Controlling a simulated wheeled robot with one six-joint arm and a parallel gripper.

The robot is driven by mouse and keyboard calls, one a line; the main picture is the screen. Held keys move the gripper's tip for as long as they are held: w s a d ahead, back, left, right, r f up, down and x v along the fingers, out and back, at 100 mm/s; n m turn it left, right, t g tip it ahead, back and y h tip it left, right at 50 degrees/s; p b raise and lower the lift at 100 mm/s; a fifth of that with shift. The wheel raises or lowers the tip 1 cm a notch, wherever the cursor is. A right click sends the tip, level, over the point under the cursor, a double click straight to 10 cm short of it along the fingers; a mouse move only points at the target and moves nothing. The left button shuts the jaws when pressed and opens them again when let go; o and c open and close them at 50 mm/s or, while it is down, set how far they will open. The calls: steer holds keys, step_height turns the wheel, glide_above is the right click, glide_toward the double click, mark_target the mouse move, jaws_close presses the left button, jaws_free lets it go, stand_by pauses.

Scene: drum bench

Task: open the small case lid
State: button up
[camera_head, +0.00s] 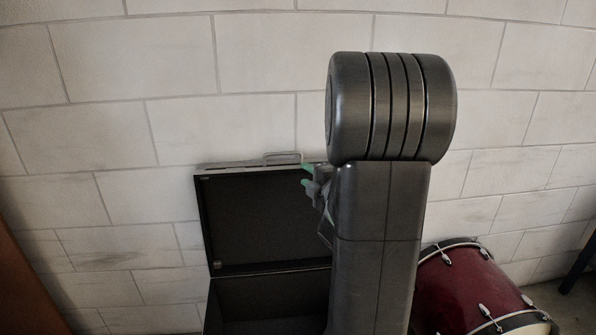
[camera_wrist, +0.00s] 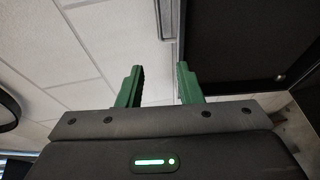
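The small case (camera_head: 265,225) stands against the wall with its dark lid raised upright, showing its black inside. A metal handle (camera_head: 283,157) sits on the lid's top edge. My gripper (camera_head: 306,176) is beside the lid's upper right part, with its green fingertips pointing left. In the wrist view my gripper (camera_wrist: 160,85) has its two green fingers apart with nothing between them. The lid's dark inner face (camera_wrist: 240,45) and pale rim (camera_wrist: 167,20) lie just beyond the fingers there. My arm hides the case's right side.
A dark red drum (camera_head: 470,285) stands at the lower right, beside my arm. A white block wall (camera_head: 110,130) is behind everything. A brown wooden edge (camera_head: 25,290) shows at the lower left. The wall area left of the case is clear.

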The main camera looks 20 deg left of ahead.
steer(key=shift+v, duration=1.75)
steer(key=p+x, duration=0.1)
steer(key=x, duration=1.3)
